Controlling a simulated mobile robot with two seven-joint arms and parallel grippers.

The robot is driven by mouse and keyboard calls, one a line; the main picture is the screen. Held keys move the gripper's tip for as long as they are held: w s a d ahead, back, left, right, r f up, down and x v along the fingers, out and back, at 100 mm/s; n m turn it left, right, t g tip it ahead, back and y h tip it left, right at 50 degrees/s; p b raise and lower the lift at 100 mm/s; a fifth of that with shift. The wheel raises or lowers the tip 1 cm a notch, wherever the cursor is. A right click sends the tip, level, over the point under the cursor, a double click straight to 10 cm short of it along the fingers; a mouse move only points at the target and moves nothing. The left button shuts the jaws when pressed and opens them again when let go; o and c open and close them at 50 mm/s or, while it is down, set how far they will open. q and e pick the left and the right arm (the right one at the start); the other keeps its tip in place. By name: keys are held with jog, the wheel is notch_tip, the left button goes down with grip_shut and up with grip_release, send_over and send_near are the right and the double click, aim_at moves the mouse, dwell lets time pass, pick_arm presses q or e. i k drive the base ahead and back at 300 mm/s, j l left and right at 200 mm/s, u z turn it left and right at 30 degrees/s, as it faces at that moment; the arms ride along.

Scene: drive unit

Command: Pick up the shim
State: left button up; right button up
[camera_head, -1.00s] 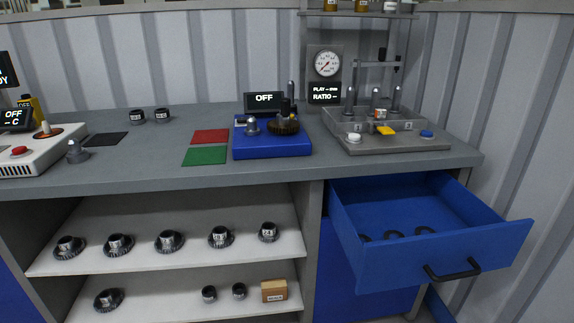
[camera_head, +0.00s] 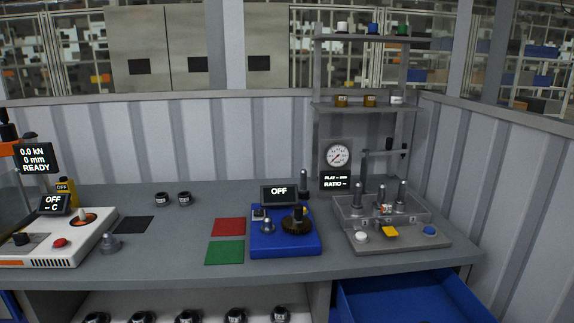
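No shim can be made out in the current head view. The open blue drawer (camera_head: 410,298) shows at the bottom right, cut off by the lower edge of the picture. The visible part of its floor is bare. The dark rings seen in it earlier are out of the picture. Neither of my grippers is in view.
The grey bench top (camera_head: 180,235) holds a blue fixture (camera_head: 285,243), a grey test stand (camera_head: 395,236), a white heater unit (camera_head: 60,245), and red (camera_head: 228,227) and green (camera_head: 224,252) mats. Gears stand on the shelf (camera_head: 210,302) below. A rack (camera_head: 365,106) rises behind.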

aim_at(385, 208)
jog(key=z, duration=1.15)
jog(key=i+j, duration=0.1)
jog(key=j, duration=1.05)
jog(key=j+z, duration=0.6)
jog(key=i+j, duration=0.05)
